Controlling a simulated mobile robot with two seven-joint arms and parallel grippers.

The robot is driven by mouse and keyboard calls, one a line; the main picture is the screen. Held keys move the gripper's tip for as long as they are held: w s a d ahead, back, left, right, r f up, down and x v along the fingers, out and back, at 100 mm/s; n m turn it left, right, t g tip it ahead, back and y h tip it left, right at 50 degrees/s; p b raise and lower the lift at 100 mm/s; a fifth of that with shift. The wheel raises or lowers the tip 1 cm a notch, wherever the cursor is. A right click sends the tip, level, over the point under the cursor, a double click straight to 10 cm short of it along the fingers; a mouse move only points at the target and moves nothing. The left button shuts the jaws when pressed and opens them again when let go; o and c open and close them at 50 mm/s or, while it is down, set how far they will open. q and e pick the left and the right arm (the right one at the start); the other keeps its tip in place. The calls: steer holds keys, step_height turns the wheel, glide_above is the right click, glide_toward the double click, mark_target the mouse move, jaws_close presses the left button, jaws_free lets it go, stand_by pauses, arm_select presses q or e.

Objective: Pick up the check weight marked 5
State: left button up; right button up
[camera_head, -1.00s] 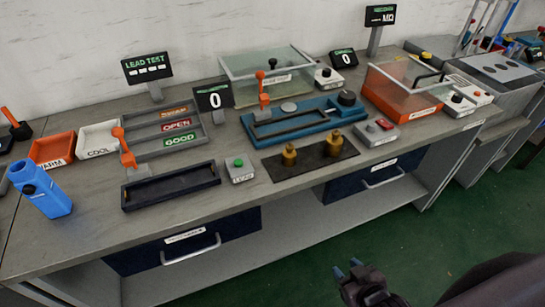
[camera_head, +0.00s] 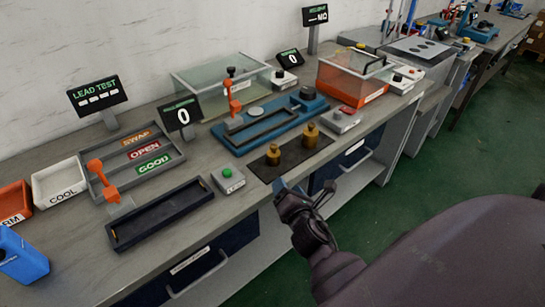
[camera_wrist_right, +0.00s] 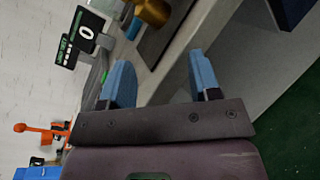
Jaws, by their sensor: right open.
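Two brass check weights stand on a dark mat (camera_head: 290,160) near the bench's front edge. The left weight (camera_head: 273,155) and the right weight (camera_head: 311,135) both stand upright, apart from each other. Their markings are too small to read. My right gripper (camera_head: 291,186) is just in front of the mat and the bench edge, open and empty. In the right wrist view its blue fingers (camera_wrist_right: 160,82) are spread wide, with part of one brass weight (camera_wrist_right: 153,12) beyond them at the top. My left gripper is not in view.
A grey box with a green button (camera_head: 228,179) and a long black tray (camera_head: 160,212) lie left of the mat. A blue fixture (camera_head: 268,125) stands behind it, and a red-button box (camera_head: 341,121) to its right. Green floor is open in front.

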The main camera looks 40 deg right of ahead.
mark_target(273, 144)
steer(key=w+r+n, duration=0.1)
steer(key=n, duration=0.1)
steer(key=w+r+n+h, duration=0.1)
steer(key=w+n, duration=0.1)
steer(key=n, duration=0.1)
steer(key=w+r+n+t, duration=0.1)
steer(key=n, duration=0.1)
steer(key=shift+w+d+r, duration=0.2)
steer(key=shift+d, duration=0.1)
steer(key=shift+w+d+r+n, duration=0.1)
steer(key=shift+w+n, duration=0.2)
steer(key=shift+w, duration=0.05)
steer(key=shift+d+b+x, duration=0.15)
steer(key=shift+b+x, duration=0.1)
steer(key=shift+x, duration=2.3)
steer(key=shift+d+b+x, duration=0.1)
steer(key=shift+b+x, duration=0.15)
steer(key=shift+x, duration=2.25)
steer(key=shift+s+r, duration=0.1)
steer(key=shift+s, duration=0.05)
steer(key=shift+c, duration=0.2)
jaws_close()
